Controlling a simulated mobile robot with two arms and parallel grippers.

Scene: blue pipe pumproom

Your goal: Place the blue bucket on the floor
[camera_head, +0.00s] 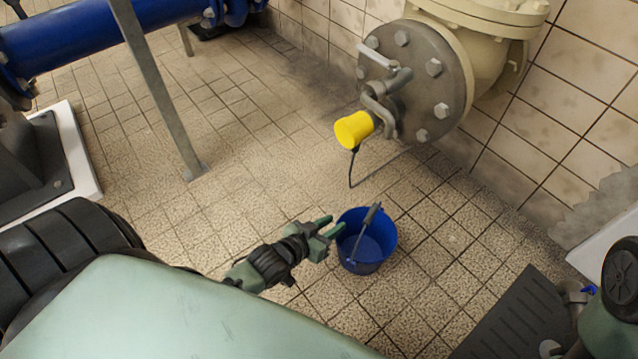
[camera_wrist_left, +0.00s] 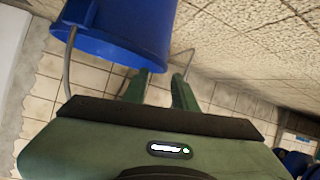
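The blue bucket (camera_head: 381,256) looks upright on the tiled floor in the head view, its mouth facing up and its handle (camera_head: 366,228) leaning across the opening. My left gripper (camera_head: 334,225) is at the bucket's left rim, with its green fingers spread apart. In the left wrist view the bucket (camera_wrist_left: 120,35) fills the upper left, upside down in the picture. There the left gripper's fingers (camera_wrist_left: 159,78) show a clear gap with nothing visible between them. Whether a fingertip touches the rim is unclear. My right gripper cannot be made out.
A yellow cap (camera_head: 354,129) with a dangling cable hangs on the grey flange (camera_head: 432,85) behind the bucket. A grey metal post (camera_head: 157,90) stands at left under a blue pipe (camera_head: 85,38). A dark ribbed mat (camera_head: 520,315) lies at lower right. Tiles around the bucket are clear.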

